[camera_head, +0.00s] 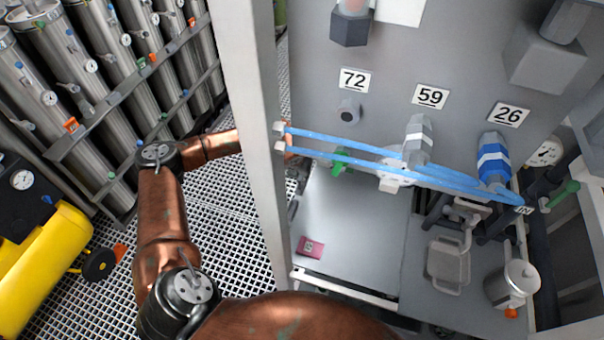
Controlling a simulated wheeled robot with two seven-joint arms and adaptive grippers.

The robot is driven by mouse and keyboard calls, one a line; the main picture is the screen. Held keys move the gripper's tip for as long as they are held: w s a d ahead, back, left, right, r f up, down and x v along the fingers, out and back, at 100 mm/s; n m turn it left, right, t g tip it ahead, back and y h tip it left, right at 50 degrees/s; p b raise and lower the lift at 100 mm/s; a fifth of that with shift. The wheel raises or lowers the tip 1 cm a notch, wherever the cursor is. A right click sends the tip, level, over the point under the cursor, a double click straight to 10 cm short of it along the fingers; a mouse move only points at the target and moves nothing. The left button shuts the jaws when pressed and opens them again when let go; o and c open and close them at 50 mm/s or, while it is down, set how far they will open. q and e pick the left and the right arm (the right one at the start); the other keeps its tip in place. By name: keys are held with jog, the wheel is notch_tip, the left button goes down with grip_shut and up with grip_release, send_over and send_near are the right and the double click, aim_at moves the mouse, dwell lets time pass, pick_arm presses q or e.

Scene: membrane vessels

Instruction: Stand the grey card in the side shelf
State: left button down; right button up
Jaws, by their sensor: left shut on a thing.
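My left arm reaches in from the left and passes behind the pale upright post. My left gripper (298,172) shows only in part, just right of that post and beneath the blue tubes. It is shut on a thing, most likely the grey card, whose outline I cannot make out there. The post and tubes hide most of the fingers. A light grey shelf floor (352,225) lies below and right of the gripper inside the cabinet. I cannot tell for sure which surface is the side shelf. My right gripper is not in view.
Blue tubes (350,140) cross in front of the cabinet. The pale post (252,130) stands close beside my forearm. A pink card (311,246) lies on the shelf floor. A metal cup (512,284) and a grey bracket (447,264) stand right. Steel cylinders (85,55) fill the left.

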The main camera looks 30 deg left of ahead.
pick_arm(q)
jog(key=c, duration=1.8)
grip_release()
jog(key=shift+f, duration=0.1)
jog(key=v, duration=1.2)
jog(key=shift+s, duration=0.1)
